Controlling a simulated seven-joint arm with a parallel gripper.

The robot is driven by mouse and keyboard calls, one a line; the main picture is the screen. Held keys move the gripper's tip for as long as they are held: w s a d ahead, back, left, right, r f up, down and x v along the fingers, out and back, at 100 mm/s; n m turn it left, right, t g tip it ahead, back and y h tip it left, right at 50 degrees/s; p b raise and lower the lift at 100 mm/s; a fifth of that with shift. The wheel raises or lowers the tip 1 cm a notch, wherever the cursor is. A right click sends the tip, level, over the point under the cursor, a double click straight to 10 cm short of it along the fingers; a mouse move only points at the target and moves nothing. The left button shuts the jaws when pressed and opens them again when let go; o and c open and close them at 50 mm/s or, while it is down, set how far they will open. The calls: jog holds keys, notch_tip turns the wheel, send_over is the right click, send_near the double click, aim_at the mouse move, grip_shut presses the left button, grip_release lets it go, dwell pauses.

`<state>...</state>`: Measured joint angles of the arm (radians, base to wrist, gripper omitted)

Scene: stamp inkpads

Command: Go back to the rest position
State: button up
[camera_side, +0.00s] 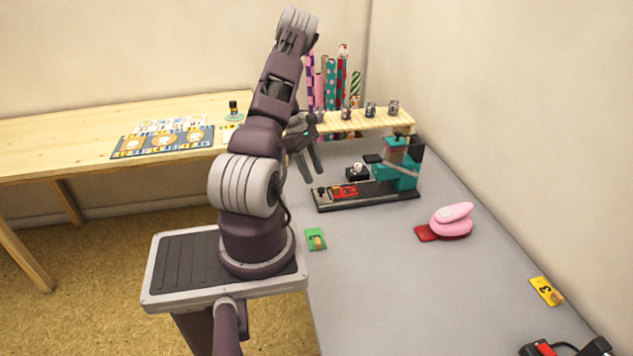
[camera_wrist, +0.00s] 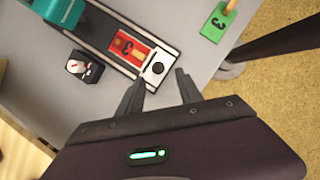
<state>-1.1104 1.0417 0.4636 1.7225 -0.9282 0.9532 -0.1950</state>
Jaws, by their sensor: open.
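My gripper (camera_side: 312,176) is raised over the grey table at the near-left end of a teal and black stamp press (camera_side: 398,168). Its two fingers are apart with nothing between them. A red card marked 3 (camera_wrist: 128,50) lies on the base next to that square. A small black box with a pale and red top (camera_wrist: 83,66) stands beside the press. The press's teal body (camera_wrist: 58,10) is cut off at the top.
A green card (camera_side: 315,239) lies near the table's left edge. A pink rounded object (camera_side: 453,219) sits on a red card at right, with a yellow card (camera_side: 546,290) nearer. A wooden shelf (camera_side: 345,124) holds several jars. The grey table (camera_side: 375,285) is clear in front.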

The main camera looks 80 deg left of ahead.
jog(key=v, duration=0.2)
jog(key=shift+s+a+r, duration=0.1)
jog(key=shift+r, duration=0.2)
jog(key=w+d+r+m, duration=0.6)
jog(key=w+d+r, duration=0.1)
jog(key=d+r, duration=0.35)
jog(key=w+d+r+m, duration=0.5)
jog(key=w+d+r, duration=0.1)
jog(key=d+r, duration=0.45)
jog(key=s+d+r+m+y, duration=0.1)
jog(key=s+d+r+m, duration=0.1)
jog(key=s+d+m, duration=0.3)
jog(key=d+r+m, duration=0.2)
jog(key=d+r, duration=0.1)
jog(key=d, duration=0.5)
jog(key=s+d+r+m+y, duration=0.1)
jog(key=s+d+r+m, duration=0.1)
jog(key=s+d+m, duration=0.3)
jog(key=s+d+m+t+y, duration=0.1)
jog(key=s+d+m+t, duration=0.1)
jog(key=s+d+m, duration=0.2)
jog(key=shift+s+f, duration=0.25)
jog(key=shift+s, duration=0.25)
